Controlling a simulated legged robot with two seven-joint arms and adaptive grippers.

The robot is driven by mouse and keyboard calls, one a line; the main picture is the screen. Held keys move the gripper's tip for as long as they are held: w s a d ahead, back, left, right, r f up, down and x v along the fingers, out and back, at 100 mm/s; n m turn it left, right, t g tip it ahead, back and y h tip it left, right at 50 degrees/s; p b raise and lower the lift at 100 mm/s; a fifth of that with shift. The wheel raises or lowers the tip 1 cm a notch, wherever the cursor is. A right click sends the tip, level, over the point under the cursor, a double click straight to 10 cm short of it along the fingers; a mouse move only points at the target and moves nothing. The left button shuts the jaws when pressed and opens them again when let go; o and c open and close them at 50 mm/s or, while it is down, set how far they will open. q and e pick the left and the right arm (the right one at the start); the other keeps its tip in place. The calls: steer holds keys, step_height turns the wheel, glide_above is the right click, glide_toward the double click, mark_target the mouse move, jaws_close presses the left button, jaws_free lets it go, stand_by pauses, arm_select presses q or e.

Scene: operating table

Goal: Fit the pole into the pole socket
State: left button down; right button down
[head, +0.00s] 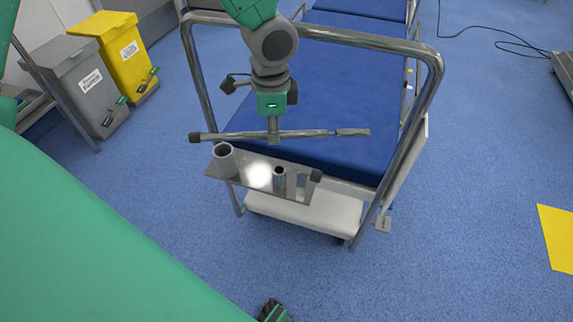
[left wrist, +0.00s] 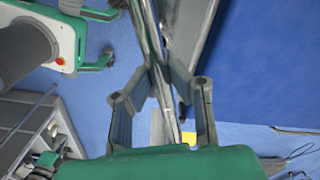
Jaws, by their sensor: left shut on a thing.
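My left gripper (head: 273,130) hangs over the near end of the bed and is shut on the pole (head: 312,133) near its middle. The pole is grey metal and lies nearly level, with a dark cap at its left end and a thicker right end. In the left wrist view the pole (left wrist: 157,50) runs between the fingers (left wrist: 163,76). Below it, a metal bracket plate (head: 258,174) carries a wide grey cup (head: 224,160) and a narrower upright tube (head: 279,179). The pole is apart from both. Which one is the pole socket cannot be told.
A tall metal rail (head: 433,75) arches around the end of the blue bed (head: 340,90). A grey bin (head: 86,85) and a yellow bin (head: 122,55) stand at the left. The blue floor at right is mostly clear, with a yellow patch (head: 557,236).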

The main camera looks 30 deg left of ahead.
arm_select(q)
steer(key=b, duration=0.1)
glide_above(274, 170)
step_height(274, 170, down, 5)
steer(key=shift+r, duration=0.1)
steer(key=shift+w+a+f, duration=0.1)
steer(key=shift+a+f, duration=0.05)
steer(key=shift+f, duration=0.45)
step_height(274, 170, down, 2)
steer(key=shift+f+b, duration=0.2)
steer(key=shift+b, duration=0.5)
steer(key=shift+f, duration=0.35)
steer(key=shift+r, duration=0.1)
